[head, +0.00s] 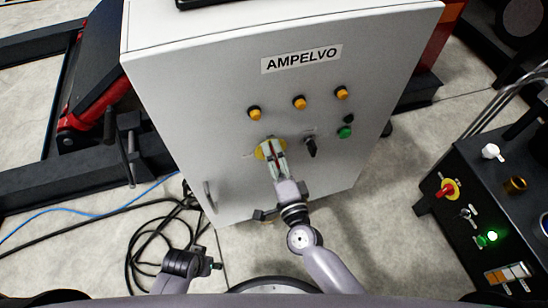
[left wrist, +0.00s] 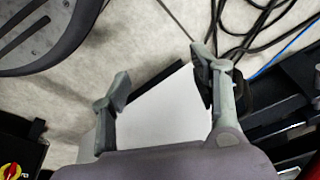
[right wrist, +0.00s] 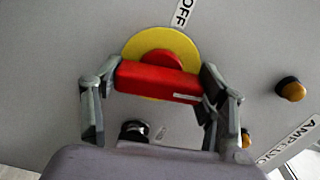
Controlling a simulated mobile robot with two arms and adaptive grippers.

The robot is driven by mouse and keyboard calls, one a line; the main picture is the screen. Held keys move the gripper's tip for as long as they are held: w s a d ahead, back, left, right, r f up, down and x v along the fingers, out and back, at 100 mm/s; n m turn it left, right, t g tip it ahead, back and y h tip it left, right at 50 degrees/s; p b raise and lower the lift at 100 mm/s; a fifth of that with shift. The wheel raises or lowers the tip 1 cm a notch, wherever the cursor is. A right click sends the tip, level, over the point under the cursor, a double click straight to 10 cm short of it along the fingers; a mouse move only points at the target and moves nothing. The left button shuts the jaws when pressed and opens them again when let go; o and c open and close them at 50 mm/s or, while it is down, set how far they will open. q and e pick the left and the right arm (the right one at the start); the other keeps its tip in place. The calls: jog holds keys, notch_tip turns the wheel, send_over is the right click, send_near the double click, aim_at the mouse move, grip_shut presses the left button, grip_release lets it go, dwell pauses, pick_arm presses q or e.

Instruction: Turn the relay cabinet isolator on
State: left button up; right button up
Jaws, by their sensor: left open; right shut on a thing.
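The isolator is a yellow disc (head: 261,151) with a red handle on the front of the grey cabinet (head: 190,75) labelled AMPELVO. In the right wrist view the red handle (right wrist: 158,81) lies across the yellow disc (right wrist: 160,42). An OFF label (right wrist: 183,12) sits above the disc there, and the bar lies roughly crosswise to its direction. No ON label is readable. My right gripper (right wrist: 156,88) is shut on the red handle, a finger at each end. My left gripper (left wrist: 162,82) is open and empty, low in front of the cabinet, away from the isolator.
Yellow lamps (head: 299,102), a black selector (head: 311,147) and a green button (head: 345,132) are near the isolator. A door handle (head: 208,196) is lower left. Black cables (head: 140,235) lie on the floor at left. A dark console (head: 470,215) with another red-and-yellow switch (head: 447,188) stands at right.

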pick_arm(q)
jog(key=shift+s+r, duration=0.15)
jog(key=shift+r, duration=0.3)
pick_arm(e)
jog(key=shift+m, duration=0.7)
pick_arm(q)
jog(key=shift+w+r, duration=0.2)
jog(key=shift+f, duration=0.1)
pick_arm(e)
jog(key=o, duration=1.2)
jog(key=shift+c, duration=0.2)
jog(key=shift+s, duration=0.1)
jog(key=v, duration=1.1)
jog(key=shift+s, duration=0.35)
jog(key=shift+d, duration=0.1)
